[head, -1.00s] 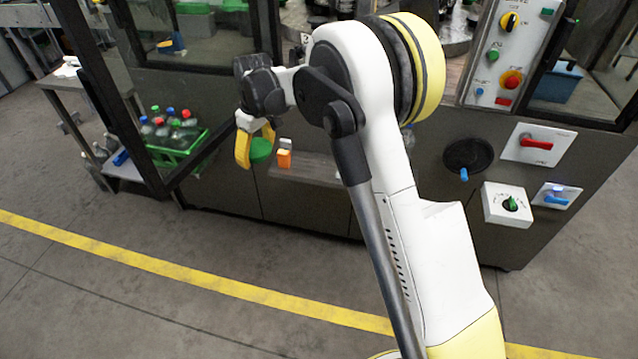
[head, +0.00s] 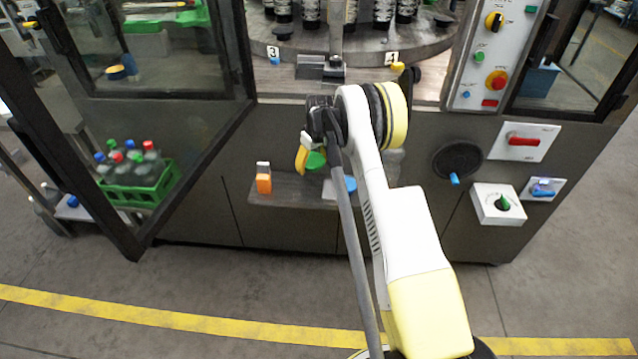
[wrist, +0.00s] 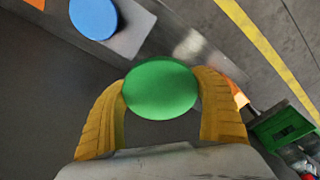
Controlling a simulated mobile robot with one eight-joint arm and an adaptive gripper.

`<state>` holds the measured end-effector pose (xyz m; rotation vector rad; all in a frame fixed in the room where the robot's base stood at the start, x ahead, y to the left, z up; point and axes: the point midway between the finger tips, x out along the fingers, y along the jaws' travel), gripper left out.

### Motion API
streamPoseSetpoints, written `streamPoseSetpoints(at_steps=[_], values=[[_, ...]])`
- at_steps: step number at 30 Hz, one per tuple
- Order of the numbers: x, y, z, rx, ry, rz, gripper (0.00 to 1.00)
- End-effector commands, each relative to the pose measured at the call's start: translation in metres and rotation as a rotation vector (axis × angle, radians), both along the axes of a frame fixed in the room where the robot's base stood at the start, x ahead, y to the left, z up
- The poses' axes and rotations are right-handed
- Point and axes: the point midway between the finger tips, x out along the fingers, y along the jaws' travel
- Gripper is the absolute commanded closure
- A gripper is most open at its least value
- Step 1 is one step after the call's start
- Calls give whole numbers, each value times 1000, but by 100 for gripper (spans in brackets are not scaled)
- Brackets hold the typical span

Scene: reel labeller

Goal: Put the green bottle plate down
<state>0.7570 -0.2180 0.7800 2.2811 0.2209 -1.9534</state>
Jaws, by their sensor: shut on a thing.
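The green bottle plate (head: 316,161) is a round green disc. In the wrist view the green plate (wrist: 160,88) sits between the two yellow fingers of my gripper (wrist: 162,100), which is shut on it. In the head view my gripper (head: 306,160) holds it in front of the machine, above or close to a grey ledge (head: 295,194). The gap between plate and ledge cannot be judged. A blue disc (head: 346,184) lies on the ledge to the right; it also shows in the wrist view (wrist: 94,17).
An orange block with a pale top (head: 264,179) stands on the left of the ledge. A green crate (head: 140,193) of bottles is at the left, behind an open machine door (head: 175,165). A black handwheel (head: 458,158) and switches are at the right.

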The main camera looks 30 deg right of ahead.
Motion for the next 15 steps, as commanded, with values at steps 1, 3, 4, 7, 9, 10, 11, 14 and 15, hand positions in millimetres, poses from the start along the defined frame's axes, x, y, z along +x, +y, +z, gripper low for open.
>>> streamPoseSetpoints(at_steps=[1, 3, 4, 7, 9, 10, 11, 14, 15], values=[[-1, -4, -5, 0, 0, -5, 64], [-1, -5, -14, 0, 0, -7, 64], [-1, -5, -19, 0, 0, -7, 64], [-1, -5, -39, 0, 0, -7, 64], [-1, -4, -54, 0, 0, -6, 64], [-1, -4, -59, 0, 0, -6, 64], [-1, -4, -62, 0, 0, -6, 64], [-1, -4, -71, 0, 0, -6, 64], [-1, -4, -76, 0, 0, -6, 64]])
